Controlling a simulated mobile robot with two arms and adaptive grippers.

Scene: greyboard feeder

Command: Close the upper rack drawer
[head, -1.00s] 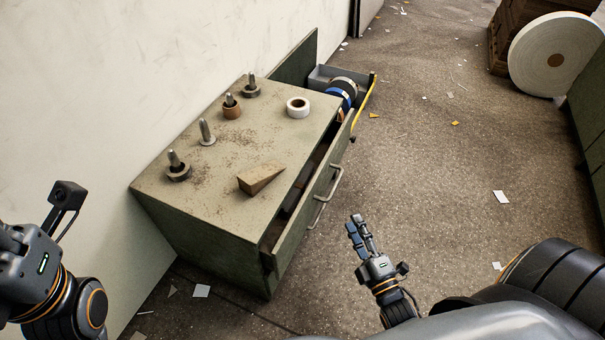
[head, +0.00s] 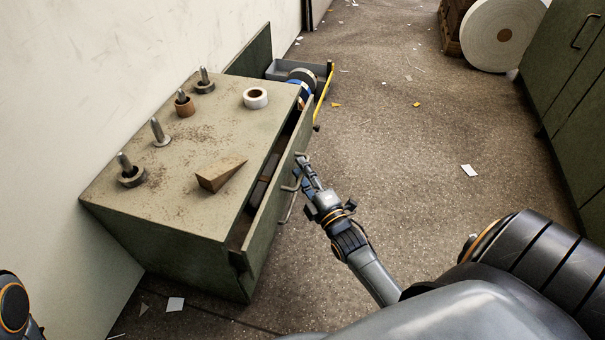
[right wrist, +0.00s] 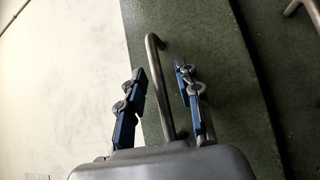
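The rack is a low green cabinet (head: 165,215) against the wall. Its upper drawer (head: 262,228) is partly pulled out, with a dark gap between the drawer front and the cabinet top. The drawer has a bent metal bar handle (head: 283,214). My right gripper (head: 300,178) is at the handle. In the right wrist view its two blue-padded fingers (right wrist: 162,98) stand apart, one on each side of the handle bar (right wrist: 158,75), with gaps showing. My left gripper is out of view; only a bit of my left arm shows at the lower left.
On the cabinet top are several metal pegs, a white tape roll (head: 255,97) and a wooden wedge (head: 221,173). A grey tray (head: 283,68) juts out beyond the far end. A large white roll (head: 485,40) and green cabinets (head: 570,90) stand right. Floor between is mostly clear.

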